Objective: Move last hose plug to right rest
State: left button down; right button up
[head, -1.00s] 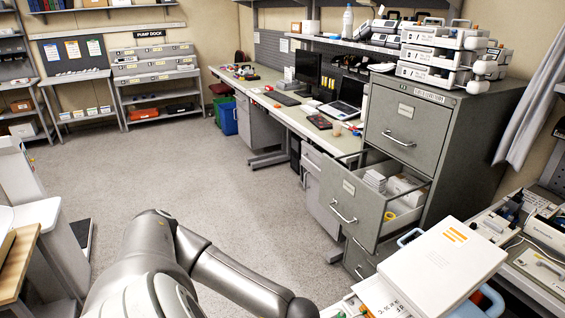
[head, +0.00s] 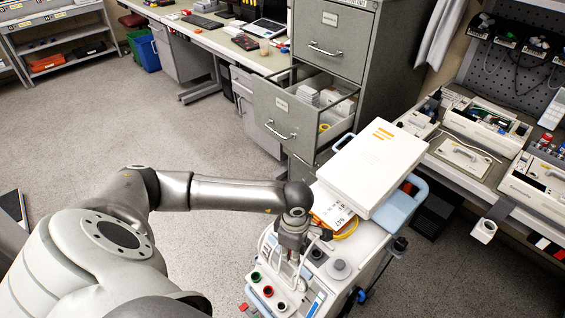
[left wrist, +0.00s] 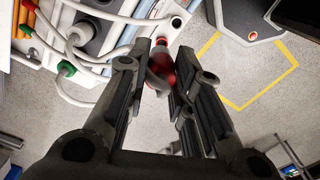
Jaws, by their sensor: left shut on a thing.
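My left gripper (head: 292,262) is over the top of a white medical cart (head: 372,258). In the left wrist view its fingers (left wrist: 167,62) are shut on a red hose plug (left wrist: 159,64), with a pale hose behind it. A green plug (left wrist: 66,69) with a white hose is at the left. In the head view, green (head: 255,277), red (head: 268,291) and dark (head: 281,306) round fittings line the cart's front. A black round fitting (head: 317,256) and a grey one (head: 339,269) are right of the gripper. My right gripper is not in view.
A white box-shaped unit (head: 375,160) overhangs the cart's back. An open drawer (head: 290,122) of the grey filing cabinet (head: 338,50) juts out behind it. A workbench with devices (head: 483,150) is at the right.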

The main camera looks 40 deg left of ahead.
pick_arm(q)
jog(key=w+d+b, duration=0.2)
jog(key=w+b, duration=0.1)
jog(key=w, duration=0.7)
notch_tip(320, 180, down, 5)
jog(key=b, duration=0.5)
jog(key=shift+s, duration=0.15)
jog(key=shift+f+b, duration=1.5)
jog(key=shift+f, duration=0.15)
jog(key=c, duration=1.2)
grip_release()
